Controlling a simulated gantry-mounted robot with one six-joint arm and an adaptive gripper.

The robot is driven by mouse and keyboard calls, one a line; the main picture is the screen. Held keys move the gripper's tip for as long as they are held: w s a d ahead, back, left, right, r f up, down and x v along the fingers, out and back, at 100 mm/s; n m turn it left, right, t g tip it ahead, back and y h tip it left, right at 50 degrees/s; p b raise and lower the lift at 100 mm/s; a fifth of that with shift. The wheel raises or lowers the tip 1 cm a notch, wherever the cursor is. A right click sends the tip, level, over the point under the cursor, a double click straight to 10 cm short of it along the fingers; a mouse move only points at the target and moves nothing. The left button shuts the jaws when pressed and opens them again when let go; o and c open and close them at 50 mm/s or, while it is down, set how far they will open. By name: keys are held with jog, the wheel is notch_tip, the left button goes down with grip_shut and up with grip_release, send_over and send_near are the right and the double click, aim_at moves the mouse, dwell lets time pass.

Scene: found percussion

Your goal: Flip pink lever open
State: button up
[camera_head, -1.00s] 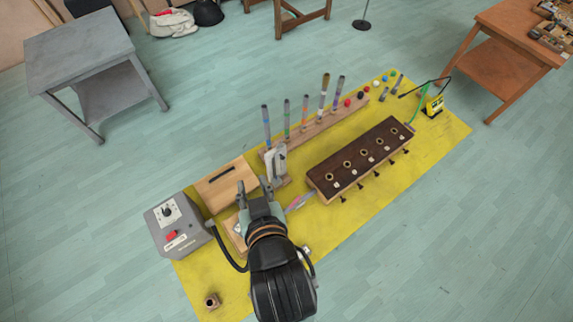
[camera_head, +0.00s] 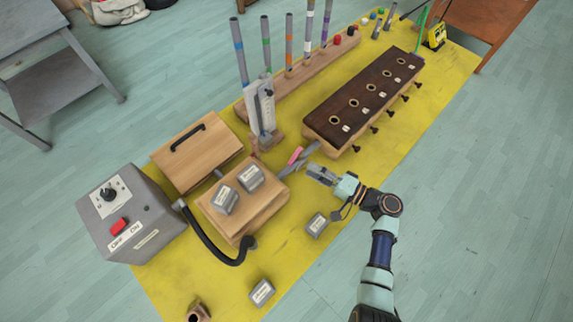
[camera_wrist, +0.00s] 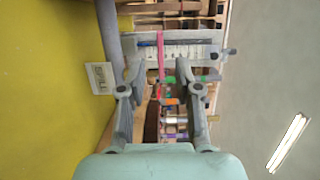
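The pink lever (camera_head: 295,155) sits on a grey pipe (camera_head: 306,151) between the wooden block (camera_head: 240,215) and the dark-topped long box (camera_head: 355,100). My gripper (camera_head: 312,170) is low over the yellow mat, just right of and below the lever in the head view, pointing left. A small gap seems to separate them. In the wrist view the two fingers (camera_wrist: 162,75) are spread apart, and a thin pink strip, apparently the lever (camera_wrist: 161,55), shows upright between their tips. I cannot tell whether they touch it.
A clear upright gauge (camera_head: 262,105) stands behind the lever, with several striped tubes (camera_head: 290,45) beyond. Small grey labelled boxes (camera_head: 316,224) lie on the mat (camera_head: 335,255). A grey switch box (camera_head: 130,215) with a black hose stands left. The mat's front right is clear.

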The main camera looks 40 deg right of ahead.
aim_at(293, 160)
jog(key=b+x, duration=0.1)
jog(key=x, duration=0.6)
jog(key=shift+w+a, duration=0.15)
jog(key=shift+w, duration=0.2)
grip_shut()
